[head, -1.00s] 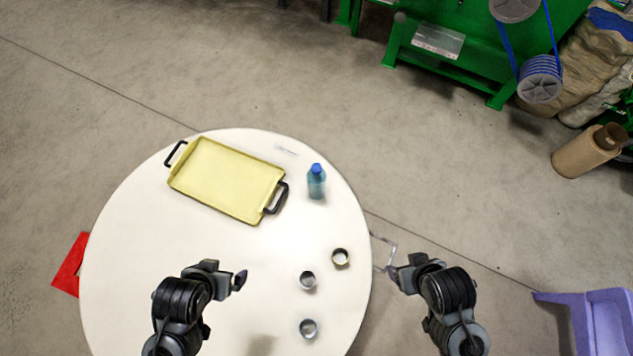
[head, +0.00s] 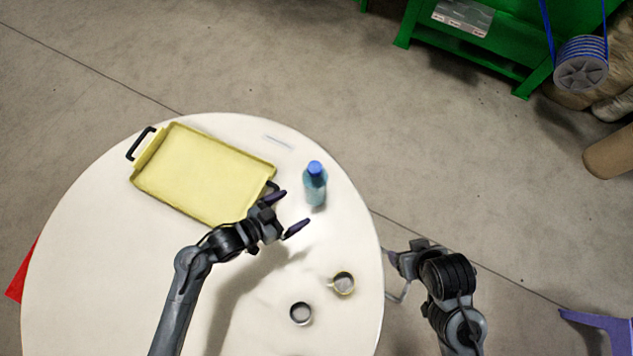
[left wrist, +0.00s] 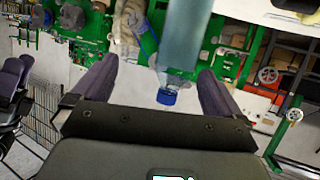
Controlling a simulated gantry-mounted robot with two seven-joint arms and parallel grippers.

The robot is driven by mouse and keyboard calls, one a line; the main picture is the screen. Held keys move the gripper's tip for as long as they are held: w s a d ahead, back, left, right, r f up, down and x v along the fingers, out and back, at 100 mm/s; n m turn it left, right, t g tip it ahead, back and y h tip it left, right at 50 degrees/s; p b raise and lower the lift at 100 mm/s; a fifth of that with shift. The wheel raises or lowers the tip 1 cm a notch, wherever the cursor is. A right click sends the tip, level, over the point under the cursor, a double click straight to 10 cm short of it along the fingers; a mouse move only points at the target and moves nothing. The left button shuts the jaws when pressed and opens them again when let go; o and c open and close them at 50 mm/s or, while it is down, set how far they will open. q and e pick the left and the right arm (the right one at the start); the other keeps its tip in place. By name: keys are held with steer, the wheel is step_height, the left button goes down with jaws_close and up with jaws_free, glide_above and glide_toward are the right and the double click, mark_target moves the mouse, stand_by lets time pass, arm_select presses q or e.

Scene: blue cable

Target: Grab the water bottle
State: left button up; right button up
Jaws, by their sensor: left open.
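The water bottle (head: 315,186), blue and clear with a blue cap, stands upright on the white round table (head: 75,250) near its right far side. My left gripper (head: 291,213) is open, just to the lower left of the bottle in the head view, with nothing held. In the left wrist view the bottle (left wrist: 183,50) shows upside down between the two spread fingers (left wrist: 155,85), its cap toward the palm. I cannot tell whether it lies between the fingertips. My right gripper (head: 392,262) is beside the table's right edge; its jaw state is unclear.
A yellow tray (head: 205,170) with black handles lies left of the bottle, close to my left gripper. Two small cups or rings (head: 343,283) (head: 301,313) stand nearer on the table. The surface right of the bottle is clear. Green machinery (head: 470,40) stands beyond.

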mark_target(306, 190)
arm_select(q)
steer(key=shift+m, duration=0.3)
steer(key=w+d+f+b, duration=0.1)
steer(key=w, duration=0.1)
steer(key=w+d+f+b, duration=0.1)
steer(key=w+f+b, duration=0.1)
steer(key=w+d+f+b, duration=0.1)
steer(key=w+f, duration=0.1)
steer(key=shift+w, duration=0.3)
steer(key=b+x, duration=0.1)
steer(key=x, duration=0.4)
steer(key=shift+w+d, duration=0.15)
steer(key=shift+w, duration=0.15)
arm_select(e)
step_height(306, 190, down, 7)
arm_select(q)
steer(key=shift+c, duration=0.2)
arm_select(e)
steer(key=shift+s, duration=0.1)
arm_select(q)
steer(key=c, duration=1.4)
steer(key=shift+r, duration=0.15)
steer(key=shift+c, duration=0.9)
steer(key=shift+r, duration=0.15)
